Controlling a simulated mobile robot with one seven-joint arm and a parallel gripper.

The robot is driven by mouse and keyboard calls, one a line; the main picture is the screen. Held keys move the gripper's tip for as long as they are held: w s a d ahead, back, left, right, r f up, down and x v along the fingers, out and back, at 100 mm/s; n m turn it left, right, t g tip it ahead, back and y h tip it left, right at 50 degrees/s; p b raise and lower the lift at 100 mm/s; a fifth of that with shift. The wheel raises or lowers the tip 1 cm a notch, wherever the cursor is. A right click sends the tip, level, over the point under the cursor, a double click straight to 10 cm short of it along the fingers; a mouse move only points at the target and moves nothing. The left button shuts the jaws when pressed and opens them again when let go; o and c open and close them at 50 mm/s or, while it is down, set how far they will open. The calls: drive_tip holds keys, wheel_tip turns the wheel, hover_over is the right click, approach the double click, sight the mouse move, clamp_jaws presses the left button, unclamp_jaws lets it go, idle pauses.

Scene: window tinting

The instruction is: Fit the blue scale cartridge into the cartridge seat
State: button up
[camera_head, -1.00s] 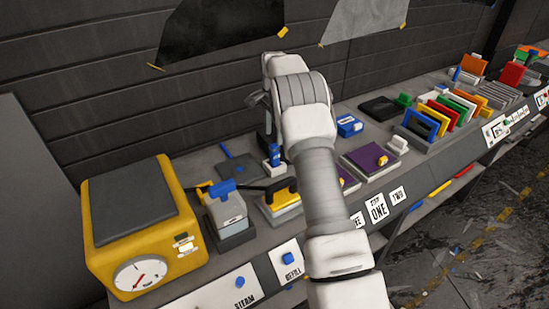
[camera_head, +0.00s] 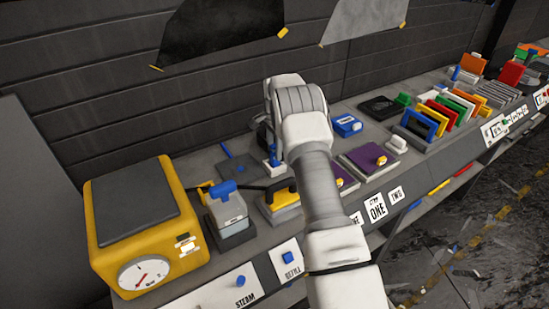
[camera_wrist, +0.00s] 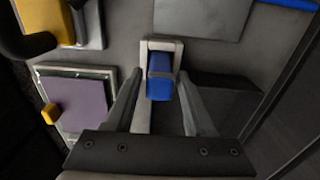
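A blue block (camera_wrist: 160,76), which looks like the scale cartridge, stands in a white frame-like holder (camera_wrist: 160,45) in the wrist view. In the head view the blue block (camera_head: 273,156) shows just left of my arm, in its pale holder (camera_head: 271,169). My gripper (camera_wrist: 160,80) is open, with one finger on each side of the block. I cannot tell whether the fingers touch it. In the head view my arm hides the fingertips. I cannot tell which fixture is the cartridge seat.
A yellow box with a dial (camera_head: 140,225) stands at the left. A grey device with a blue handle (camera_head: 227,208) and a yellow-handled block (camera_head: 282,198) stand near the front. A blue box (camera_head: 347,125), a purple pad (camera_head: 368,158) and a rack of coloured panels (camera_head: 440,120) lie right.

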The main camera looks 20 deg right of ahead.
clamp_jaws()
